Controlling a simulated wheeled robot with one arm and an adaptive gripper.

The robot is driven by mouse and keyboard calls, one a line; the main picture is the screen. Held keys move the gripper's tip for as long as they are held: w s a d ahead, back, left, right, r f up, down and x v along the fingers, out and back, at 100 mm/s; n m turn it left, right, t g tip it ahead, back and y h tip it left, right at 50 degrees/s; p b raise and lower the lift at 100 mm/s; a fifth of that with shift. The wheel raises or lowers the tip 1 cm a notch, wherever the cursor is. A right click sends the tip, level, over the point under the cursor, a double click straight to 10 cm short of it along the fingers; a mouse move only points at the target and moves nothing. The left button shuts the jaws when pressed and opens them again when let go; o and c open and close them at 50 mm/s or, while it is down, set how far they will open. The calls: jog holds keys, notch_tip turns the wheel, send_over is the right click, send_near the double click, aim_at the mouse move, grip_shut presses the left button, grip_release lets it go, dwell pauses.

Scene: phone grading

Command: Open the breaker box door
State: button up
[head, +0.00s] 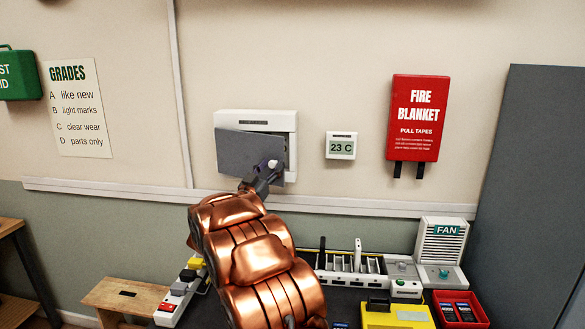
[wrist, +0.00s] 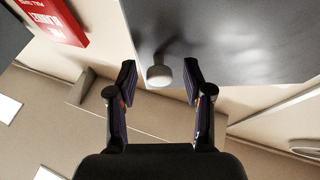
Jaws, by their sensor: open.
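The breaker box (head: 290,121) is a white case on the wall in the head view. Its grey door (head: 232,152) stands partly open, with its right edge out from the case. A pale round knob (head: 272,164) is near the door's right edge. My gripper (head: 266,172) is at the knob. In the wrist view my gripper (wrist: 159,70) is open, with the knob (wrist: 159,75) between its fingertips and visible gaps on both sides. The door (wrist: 235,38) fills the upper part of that view. The inside of the box is mostly hidden.
A small thermostat (head: 341,145) and a red fire blanket case (head: 418,117) hang to the right of the box. Below are a bench with a fan unit (head: 441,243), a red tray (head: 460,309) and a yellow device (head: 397,316). A grey cabinet (head: 530,170) stands at right.

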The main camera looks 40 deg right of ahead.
aim_at(279, 186)
jog(key=shift+w+d+n+t+y+b, duration=0.25)
jog(key=shift+d+n+t+b, duration=0.15)
jog(key=shift+d+t, duration=0.45)
jog(key=shift+w+d+n+t+y+b, duration=0.1)
jog(key=shift+d+n+t+y+b, duration=0.25)
jog(key=shift+d+t, duration=0.45)
jog(key=shift+w+d+n+t, duration=0.25)
jog(key=shift+d+n+t, duration=0.1)
jog(key=shift+d, duration=0.25)
